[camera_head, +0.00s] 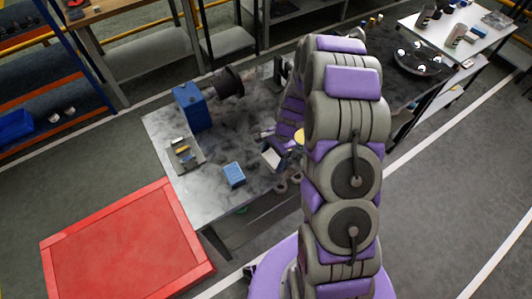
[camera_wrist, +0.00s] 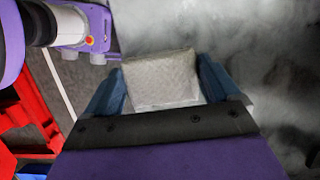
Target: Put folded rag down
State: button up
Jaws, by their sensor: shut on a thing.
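The folded rag (camera_wrist: 160,80) is a pale grey-white, roughly rectangular piece in the wrist view. It sits between the two blue fingers of my gripper (camera_wrist: 160,85), which are shut on its left and right sides. Mottled grey tabletop shows beyond it. In the head view, my gripper (camera_head: 273,157) is over the front right part of the grey worktable (camera_head: 215,205), with a pale patch at its end that looks like the rag. My arm hides part of this area. I cannot tell whether the rag touches the tabletop.
A blue block (camera_head: 234,174) lies on the table just left of my gripper. Further left is a tray (camera_head: 186,156) with small items. A red platform (camera_head: 125,245) is on the floor at left.

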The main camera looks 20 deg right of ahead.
aim_at(267, 152)
jog(key=shift+w+a+f, duration=0.1)
jog(key=shift+w+a, duration=0.2)
jog(key=shift+w, duration=0.55)
jog(key=shift+w+a+f, duration=0.1)
jog(key=shift+w+a, duration=0.15)
jog(key=shift+w, duration=0.55)
jog(key=shift+w+a, duration=0.15)
jog(key=shift+w, duration=0.4)
notch_tip(267, 152, down, 3)
jog(key=shift+f, duration=0.1)
jog(key=o, duration=1)
jog(key=shift+o, duration=0.2)
jog(key=shift+f+b, duration=0.15)
jog(key=shift+b, duration=0.25)
